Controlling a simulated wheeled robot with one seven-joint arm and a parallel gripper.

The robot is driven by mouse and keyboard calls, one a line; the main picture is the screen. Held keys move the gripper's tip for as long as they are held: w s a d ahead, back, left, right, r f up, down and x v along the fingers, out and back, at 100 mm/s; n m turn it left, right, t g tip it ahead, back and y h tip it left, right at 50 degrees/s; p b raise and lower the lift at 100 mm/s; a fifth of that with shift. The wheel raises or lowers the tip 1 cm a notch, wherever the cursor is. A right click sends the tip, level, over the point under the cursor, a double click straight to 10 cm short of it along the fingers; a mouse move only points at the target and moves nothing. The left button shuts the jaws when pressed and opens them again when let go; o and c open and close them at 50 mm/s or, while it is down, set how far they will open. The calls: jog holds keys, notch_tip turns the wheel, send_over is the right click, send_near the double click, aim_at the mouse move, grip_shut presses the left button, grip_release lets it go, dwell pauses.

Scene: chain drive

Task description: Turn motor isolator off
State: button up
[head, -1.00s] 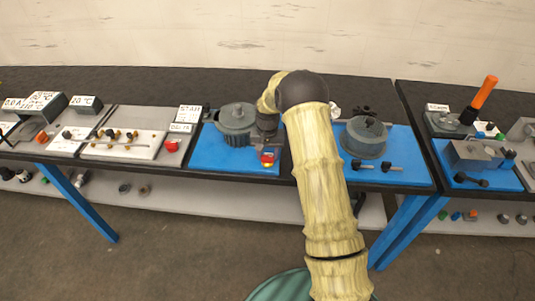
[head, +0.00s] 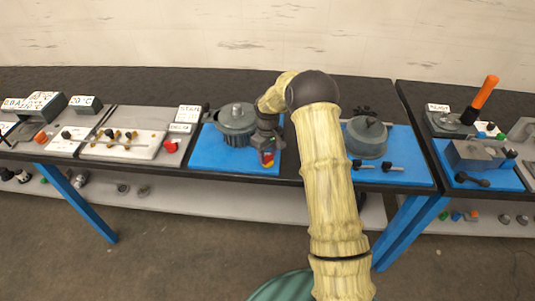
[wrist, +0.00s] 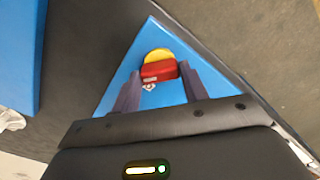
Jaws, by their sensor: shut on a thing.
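The motor isolator is a red handle (wrist: 159,71) on a round yellow base (wrist: 157,55), at the corner of a blue board (wrist: 118,80) in the wrist view. In the head view the isolator (head: 267,160) is small at the board's front right, partly covered by my gripper (head: 266,149). In the wrist view my gripper (wrist: 160,71) has its two dark fingers on either side of the red handle, shut on it. The handle lies crosswise between the fingertips. Exact finger contact is hard to see.
A grey motor-like unit (head: 237,118) stands on the same blue board, just left of my gripper. A grey round unit (head: 366,138) stands on another board to the right. A panel with a red knob (head: 171,146) lies to the left.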

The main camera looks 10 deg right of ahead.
aim_at(267, 156)
jog(key=n, duration=0.4)
jog(key=shift+r+n, duration=0.15)
jog(key=shift+n, duration=0.15)
jog(key=n, duration=0.3)
jog(key=shift+p, duration=0.35)
jog(key=shift+n, duration=0.4)
jog(key=o, duration=1)
notch_tip(267, 156, up, 17)
jog(key=shift+r+b, duration=0.15)
jog(key=shift+b, duration=1.05)
jog(key=shift+a, duration=0.1)
